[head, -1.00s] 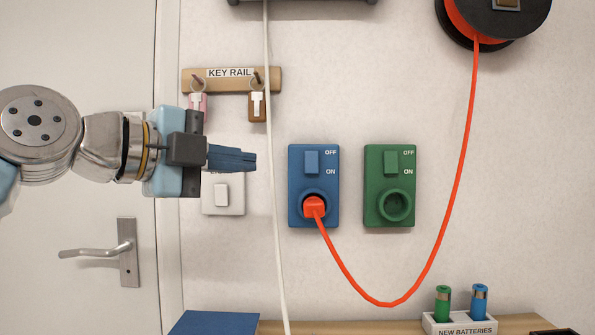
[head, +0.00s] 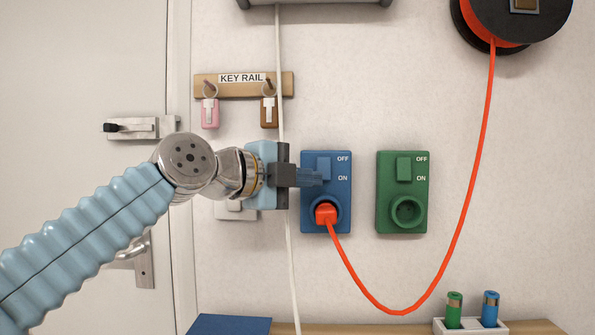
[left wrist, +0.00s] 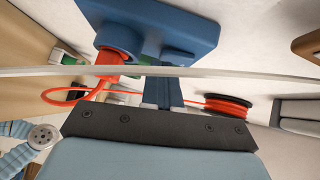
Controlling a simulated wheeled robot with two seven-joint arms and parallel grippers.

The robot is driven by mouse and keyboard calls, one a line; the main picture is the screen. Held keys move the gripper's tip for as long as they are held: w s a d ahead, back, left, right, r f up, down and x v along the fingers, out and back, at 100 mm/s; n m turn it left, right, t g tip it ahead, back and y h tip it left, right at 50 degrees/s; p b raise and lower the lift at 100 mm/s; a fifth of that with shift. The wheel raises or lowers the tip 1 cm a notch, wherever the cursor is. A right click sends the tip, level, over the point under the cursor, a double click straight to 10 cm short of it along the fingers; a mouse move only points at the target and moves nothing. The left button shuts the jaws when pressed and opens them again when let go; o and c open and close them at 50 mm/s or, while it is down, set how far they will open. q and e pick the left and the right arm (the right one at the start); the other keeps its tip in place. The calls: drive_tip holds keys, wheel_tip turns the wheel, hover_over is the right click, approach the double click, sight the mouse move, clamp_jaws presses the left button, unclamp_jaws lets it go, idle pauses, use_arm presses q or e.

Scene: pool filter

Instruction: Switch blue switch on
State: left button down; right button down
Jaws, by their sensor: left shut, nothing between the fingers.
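The blue switch box (head: 343,195) is on the wall, with its rocker (head: 323,162) beside the OFF label and above the ON label. An orange plug (head: 326,213) sits in its socket. My left gripper (head: 318,178) reaches in from the left, shut and empty, its fingertips at the lower end of the rocker. They hide part of it, and I cannot tell whether they touch. In the left wrist view the blue box (left wrist: 150,22) is just ahead of the shut fingers (left wrist: 172,85). My right gripper is not in view.
A white cable (head: 291,265) hangs close by my left gripper and crosses the left wrist view. The orange cord (head: 460,215) loops from the plug to a reel (head: 515,22). A green switch box (head: 402,210) is to the right. A white switch (head: 232,212) is partly hidden.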

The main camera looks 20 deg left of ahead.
use_arm(q)
drive_tip(key=shift+w+a, duration=0.1)
drive_tip(key=shift+w, duration=0.2)
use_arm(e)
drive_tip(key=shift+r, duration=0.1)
